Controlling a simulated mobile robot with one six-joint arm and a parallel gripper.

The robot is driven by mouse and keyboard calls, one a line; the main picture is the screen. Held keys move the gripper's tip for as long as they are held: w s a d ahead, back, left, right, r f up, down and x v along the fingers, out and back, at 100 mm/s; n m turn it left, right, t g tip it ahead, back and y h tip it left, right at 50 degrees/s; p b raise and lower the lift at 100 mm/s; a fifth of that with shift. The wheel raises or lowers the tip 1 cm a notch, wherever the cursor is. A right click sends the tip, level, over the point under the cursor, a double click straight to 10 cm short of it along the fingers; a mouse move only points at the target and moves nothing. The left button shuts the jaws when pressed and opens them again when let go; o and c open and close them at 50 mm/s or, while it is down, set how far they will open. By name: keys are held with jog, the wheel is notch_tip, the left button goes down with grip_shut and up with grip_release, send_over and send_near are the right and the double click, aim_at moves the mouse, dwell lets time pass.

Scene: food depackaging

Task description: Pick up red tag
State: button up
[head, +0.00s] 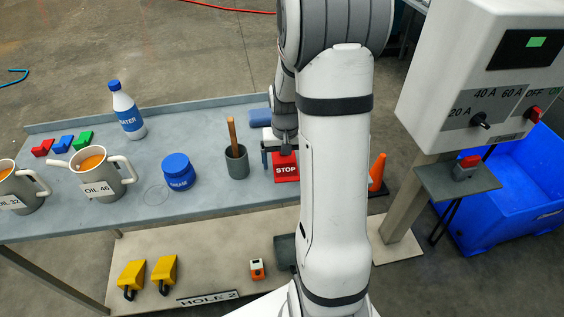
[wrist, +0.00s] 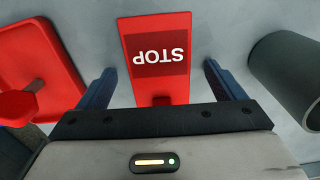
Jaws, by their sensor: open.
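The red tag (wrist: 155,83), a flat red piece marked STOP, lies on the grey bench and reads upside down in the wrist view. In the head view the red tag (head: 286,178) is partly hidden by my gripper. My gripper (wrist: 160,88) is open, its two blue fingers on either side of the tag with a gap on each side. In the head view my gripper (head: 279,151) is over the far part of the tag. I cannot tell how far above the bench the fingertips are.
A grey cup with a wooden handle (head: 237,163) stands left of the tag; its side (wrist: 285,75) is close to one finger. A red tray-like object (wrist: 62,75) lies near the other finger. A blue jar (head: 179,172) and bottle (head: 127,110) stand farther left.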

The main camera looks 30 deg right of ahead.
jog(key=shift+c, duration=0.2)
jog(key=c, duration=1)
